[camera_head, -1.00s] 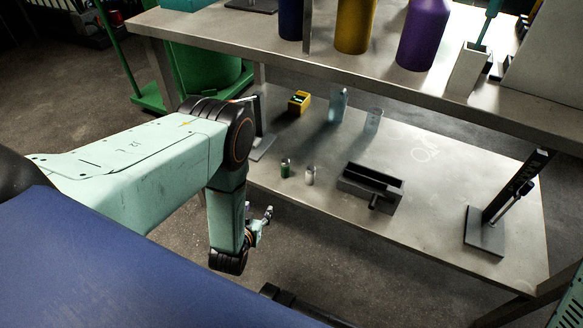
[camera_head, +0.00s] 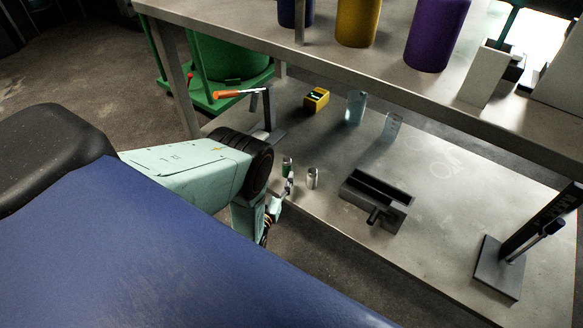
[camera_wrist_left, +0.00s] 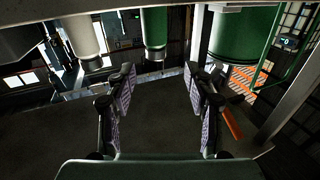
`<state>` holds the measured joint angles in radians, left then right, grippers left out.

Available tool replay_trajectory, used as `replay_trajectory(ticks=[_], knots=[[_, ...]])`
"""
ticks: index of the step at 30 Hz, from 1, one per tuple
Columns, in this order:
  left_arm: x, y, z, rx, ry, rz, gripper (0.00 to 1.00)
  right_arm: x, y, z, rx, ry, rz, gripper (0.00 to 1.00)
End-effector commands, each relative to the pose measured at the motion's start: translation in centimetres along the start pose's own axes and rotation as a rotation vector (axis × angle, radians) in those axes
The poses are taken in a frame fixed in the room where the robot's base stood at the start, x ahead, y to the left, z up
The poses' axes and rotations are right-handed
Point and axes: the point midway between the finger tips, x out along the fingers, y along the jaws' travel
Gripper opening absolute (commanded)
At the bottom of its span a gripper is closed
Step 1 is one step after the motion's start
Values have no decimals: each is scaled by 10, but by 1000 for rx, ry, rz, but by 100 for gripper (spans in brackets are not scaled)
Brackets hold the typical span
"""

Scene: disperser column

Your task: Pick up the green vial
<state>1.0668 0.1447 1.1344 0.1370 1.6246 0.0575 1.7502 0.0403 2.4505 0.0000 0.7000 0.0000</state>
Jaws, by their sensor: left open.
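The green vial (camera_head: 287,164) stands upright on the lower shelf near its front edge. A whitish vial (camera_head: 312,178) stands just to its right. My left gripper (camera_head: 286,190) is at the shelf's front edge, just in front of the green vial. In the left wrist view the gripper (camera_wrist_left: 161,80) is open, with nothing between its fingers. The green vial (camera_wrist_left: 153,28) hangs in from the top of that view, beyond the fingers and roughly in line with the gap. The whitish vial (camera_wrist_left: 84,36) is to its left. My right gripper is not in view.
The lower shelf (camera_head: 440,225) also holds a dark open box (camera_head: 376,193), a yellow device (camera_head: 316,99), clear beakers (camera_head: 356,107) and a black stand (camera_head: 500,265). A green barrel (camera_head: 235,68) stands behind at the left.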

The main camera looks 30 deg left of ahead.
Motion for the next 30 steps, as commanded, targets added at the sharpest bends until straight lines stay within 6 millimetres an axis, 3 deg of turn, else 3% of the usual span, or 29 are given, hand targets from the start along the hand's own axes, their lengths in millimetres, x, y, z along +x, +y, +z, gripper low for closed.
replay_trajectory(ticks=[18, 27, 30], knots=[[68, 6, 0, -1, 2, -1, 53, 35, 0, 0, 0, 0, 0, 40], [74, 8, -2, 0, -1, -1, 53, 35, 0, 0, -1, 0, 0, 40], [74, 8, -2, 0, -1, -1, 45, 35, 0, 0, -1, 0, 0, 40]])
